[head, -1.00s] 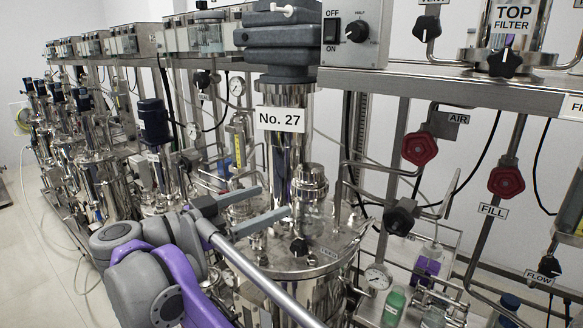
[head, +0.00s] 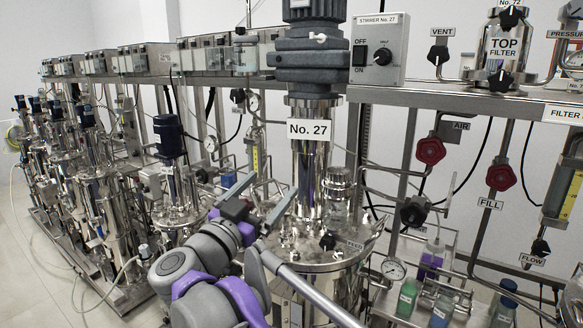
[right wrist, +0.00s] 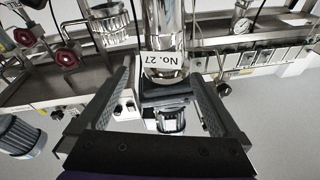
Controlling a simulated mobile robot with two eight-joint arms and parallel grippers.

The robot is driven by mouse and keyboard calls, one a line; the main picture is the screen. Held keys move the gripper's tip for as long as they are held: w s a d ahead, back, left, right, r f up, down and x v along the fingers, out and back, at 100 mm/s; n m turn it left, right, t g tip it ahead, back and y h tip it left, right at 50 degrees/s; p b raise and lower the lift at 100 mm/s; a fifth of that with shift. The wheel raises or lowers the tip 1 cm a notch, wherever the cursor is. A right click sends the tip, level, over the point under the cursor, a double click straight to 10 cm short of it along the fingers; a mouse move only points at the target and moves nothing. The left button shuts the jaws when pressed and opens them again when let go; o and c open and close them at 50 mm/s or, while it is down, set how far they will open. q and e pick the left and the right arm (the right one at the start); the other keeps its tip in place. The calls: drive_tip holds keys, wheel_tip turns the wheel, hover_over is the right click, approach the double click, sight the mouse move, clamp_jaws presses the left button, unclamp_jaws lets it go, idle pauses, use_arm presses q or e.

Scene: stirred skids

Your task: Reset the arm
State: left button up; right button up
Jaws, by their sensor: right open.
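My right gripper (head: 276,183) is open and empty in the head view, with its two fingers spread and pointing up and to the right. It shows in front of the steel vessel (head: 320,258) labelled No. 27 and left of its column. In the right wrist view, my right gripper (right wrist: 160,76) has its fingers apart on either side of the shiny No. 27 column (right wrist: 165,30), which appears upside down beyond them. Nothing is between the fingers. The exact gap to the column cannot be told. My left gripper is not in view.
A stirrer control box (head: 378,50) with an OFF/ON switch sits on the upper rail. Red valve knobs (head: 431,151) and small bottles (head: 407,297) are at the right. Several similar vessels (head: 95,175) line the left.

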drive_tip(key=s+d+f+n+g+y, duration=0.1)
drive_tip(key=s+d+f+n+y, duration=0.3)
drive_tip(key=f, duration=0.3)
drive_tip(key=s+d+f+n+g+y, duration=0.1)
drive_tip(key=f+n+y, duration=0.2)
drive_tip(key=f+y, duration=0.35)
drive_tip(key=s+d+f+n+g+y, duration=0.25)
drive_tip(key=f+n+y, duration=0.2)
drive_tip(key=f, duration=0.25)
drive_tip(key=s+d+f+m+g+h, duration=0.1)
drive_tip(key=s+d+f+g+h, duration=0.1)
drive_tip(key=s+d+f+g, duration=0.2)
drive_tip(key=s+d+f+m+g+h, duration=0.2)
drive_tip(key=s+d+f, duration=0.7)
drive_tip(key=s+f, duration=0.7)
wheel_tip(320, 180, down, 2)
drive_tip(key=shift+d+f+g+h, duration=0.1)
drive_tip(key=shift+d+g+h, duration=0.25)
drive_tip(key=shift+g, duration=0.5)
drive_tip(key=shift+m, duration=0.25)
